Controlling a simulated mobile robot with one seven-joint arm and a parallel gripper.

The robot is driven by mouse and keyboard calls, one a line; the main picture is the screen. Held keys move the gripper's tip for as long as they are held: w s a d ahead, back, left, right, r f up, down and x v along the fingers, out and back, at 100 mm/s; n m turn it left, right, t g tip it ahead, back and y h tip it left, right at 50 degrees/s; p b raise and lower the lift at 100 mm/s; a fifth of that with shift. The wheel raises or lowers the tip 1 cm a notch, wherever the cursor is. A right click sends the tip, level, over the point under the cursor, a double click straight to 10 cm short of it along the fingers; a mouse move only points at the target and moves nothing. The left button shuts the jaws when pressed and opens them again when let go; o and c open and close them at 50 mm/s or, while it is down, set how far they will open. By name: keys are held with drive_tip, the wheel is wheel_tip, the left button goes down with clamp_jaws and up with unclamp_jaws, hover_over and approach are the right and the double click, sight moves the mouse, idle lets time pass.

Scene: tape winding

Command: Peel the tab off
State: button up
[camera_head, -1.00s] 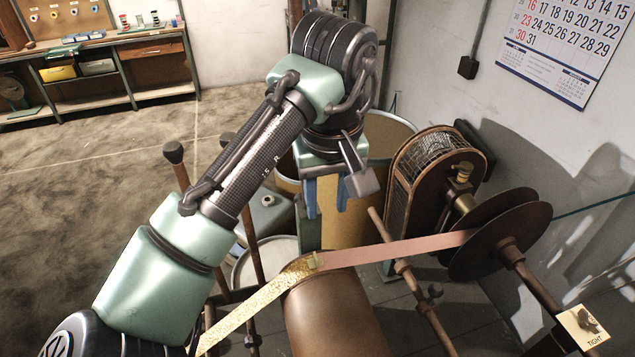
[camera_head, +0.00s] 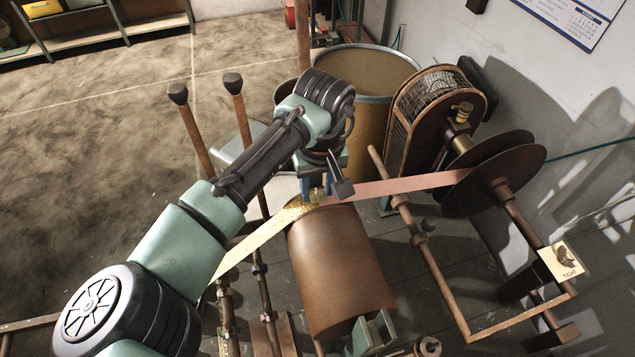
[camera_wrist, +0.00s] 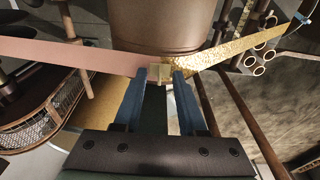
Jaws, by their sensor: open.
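The small pale gold tab (camera_wrist: 159,72) sits where the pink tape (camera_head: 410,185) meets the glittery gold tape (camera_head: 252,240), at the top edge of the brown drum (camera_head: 337,262). My gripper (camera_wrist: 162,77) is open, its two blue fingertips one on each side of the tab in the wrist view. I cannot tell whether either finger touches it. In the head view my gripper (camera_head: 315,190) points down at the tape joint and partly hides it. The pink tape runs right to a dark reel (camera_head: 505,180); the gold tape runs down to the left.
Two upright levers with dark knobs (camera_head: 234,84) stand left of the drum. A rusty guide bar (camera_head: 390,185) crosses near the pink tape. A caged wheel housing (camera_head: 425,125) and a large barrel (camera_head: 350,85) stand behind. A "TIGHT" knob plate (camera_head: 562,262) is at the right.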

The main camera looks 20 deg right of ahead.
sight(317, 193)
drive_tip(key=shift+f, duration=0.1)
clamp_jaws()
drive_tip(key=shift+r, duration=0.2)
idle(0.6)
wheel_tip(317, 193, up, 5)
drive_tip(key=p, duration=0.5)
drive_tip(key=shift+f, duration=0.1)
